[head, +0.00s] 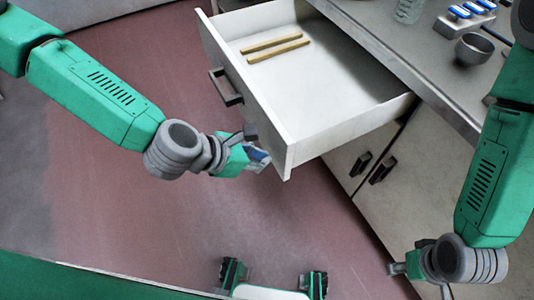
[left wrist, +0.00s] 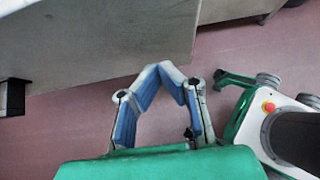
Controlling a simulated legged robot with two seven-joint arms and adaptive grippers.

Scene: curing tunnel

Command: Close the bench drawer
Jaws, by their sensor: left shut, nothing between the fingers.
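The bench drawer (head: 270,104) is pulled well out of the bench. Its white front carries a dark bar handle (head: 225,87). Two light wooden strips (head: 274,48) lie inside it. In the left wrist view the drawer front (left wrist: 95,45) fills the upper left, with the handle (left wrist: 12,97) at the left edge. My left gripper (head: 262,158) is outside the drawer, near the front's lower right end; I cannot tell whether it touches. Its blue-padded fingertips (left wrist: 160,68) meet with nothing between them. My right gripper (head: 398,268) is low at the right, away from the drawer, its fingers hardly visible.
The grey benchtop (head: 385,45) holds a metal cup (head: 474,49), a rack with blue-topped items (head: 465,14) and a clear glass (head: 409,10). Cabinet doors with dark handles (head: 382,169) are below the drawer. The reddish floor (head: 120,215) in front is clear.

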